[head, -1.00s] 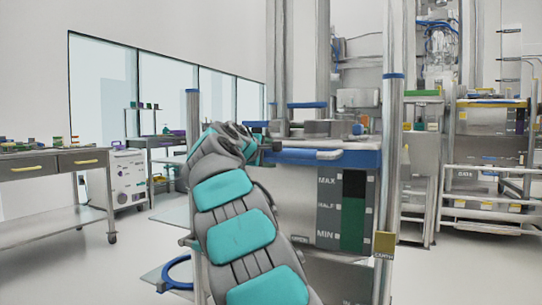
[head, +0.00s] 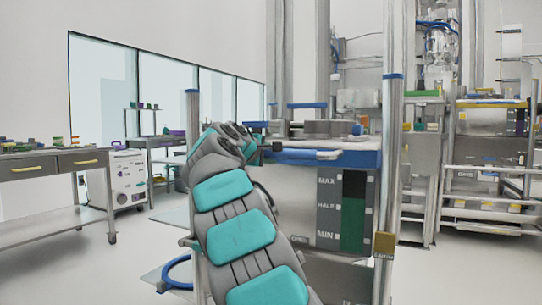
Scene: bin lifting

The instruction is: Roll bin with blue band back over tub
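The bin with the blue band (head: 360,158) stands upright in the middle of the head view, between two metal posts. Its grey front (head: 300,190) carries a gauge marked MAX, HALF and MIN, with a dark and a green field. My grey and teal arm reaches up to the bin's left upper edge. The end of my arm, with my gripper (head: 270,147), is at the left end of the blue band. The fingers are too small and partly hidden, so I cannot tell whether they touch or hold the bin. I cannot make out a tub for certain.
Metal posts with blue caps (head: 393,130) stand close on both sides of the bin. A blue ring (head: 178,273) is low at the left. A workbench (head: 60,170) stands at far left, a rack with a yellow-edged bin (head: 490,120) at right.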

